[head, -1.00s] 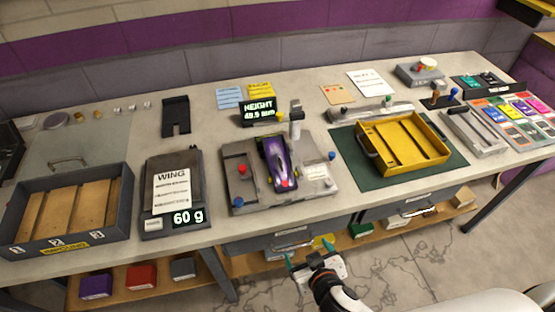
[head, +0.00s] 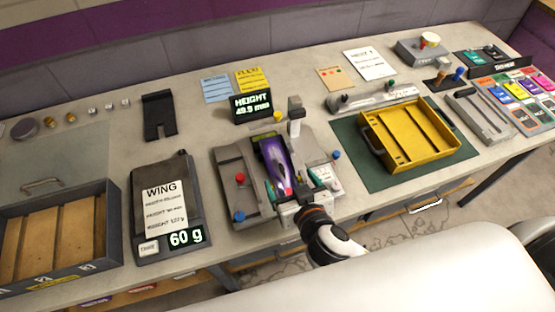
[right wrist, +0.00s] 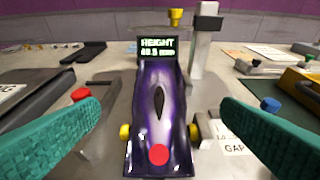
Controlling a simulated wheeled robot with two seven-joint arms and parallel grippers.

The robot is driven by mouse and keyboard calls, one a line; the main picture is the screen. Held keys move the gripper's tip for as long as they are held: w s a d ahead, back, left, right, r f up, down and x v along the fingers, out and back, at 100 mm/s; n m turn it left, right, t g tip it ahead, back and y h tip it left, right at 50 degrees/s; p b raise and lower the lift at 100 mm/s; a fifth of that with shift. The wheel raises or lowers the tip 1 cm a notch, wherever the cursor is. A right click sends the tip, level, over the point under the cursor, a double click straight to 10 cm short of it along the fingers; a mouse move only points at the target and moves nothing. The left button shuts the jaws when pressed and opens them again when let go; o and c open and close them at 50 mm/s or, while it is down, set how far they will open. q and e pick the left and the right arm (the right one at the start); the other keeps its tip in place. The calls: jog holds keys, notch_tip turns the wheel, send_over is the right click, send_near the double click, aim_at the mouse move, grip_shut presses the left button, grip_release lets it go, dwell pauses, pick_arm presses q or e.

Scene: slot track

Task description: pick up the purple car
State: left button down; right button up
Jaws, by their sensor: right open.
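The purple car (head: 274,163) sits on the grey height gauge (head: 237,186) in the middle of the bench, its red-tipped nose toward me. In the right wrist view the car (right wrist: 160,100) fills the middle, with yellow wheels at its sides. My right gripper (head: 294,193) is at the nose end of the car; its teal fingers (right wrist: 166,135) are open, one on each side of the car, apart from it. The arm partly hides the gauge's near edge. My left gripper is not in view.
The gauge post (head: 294,125) rises behind the car at right, with the height display (head: 251,106) behind it. A scale (head: 165,205) stands at left. A yellow tray (head: 449,152) lies on a green mat at right.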

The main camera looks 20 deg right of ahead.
aim_at(284, 173)
jog(key=shift+x, duration=1.2)
jog(key=shift+w+f+p, duration=0.25)
jog(key=shift+w+p, duration=0.15)
jog(key=shift+w, duration=0.2)
jog(key=x, duration=0.2)
jog(key=p+x, duration=0.1)
jog(key=x, duration=0.1)
jog(key=shift+s+f, duration=0.1)
jog(key=shift+f, duration=0.2)
jog(key=shift+w+a+f, duration=0.1)
jog(key=shift+w+f, duration=0.05)
jog(key=shift+w, duration=0.1)
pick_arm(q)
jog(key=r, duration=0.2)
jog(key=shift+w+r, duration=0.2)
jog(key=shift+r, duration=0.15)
pick_arm(e)
jog(key=shift+s, duration=0.1)
jog(key=c, duration=1.2)
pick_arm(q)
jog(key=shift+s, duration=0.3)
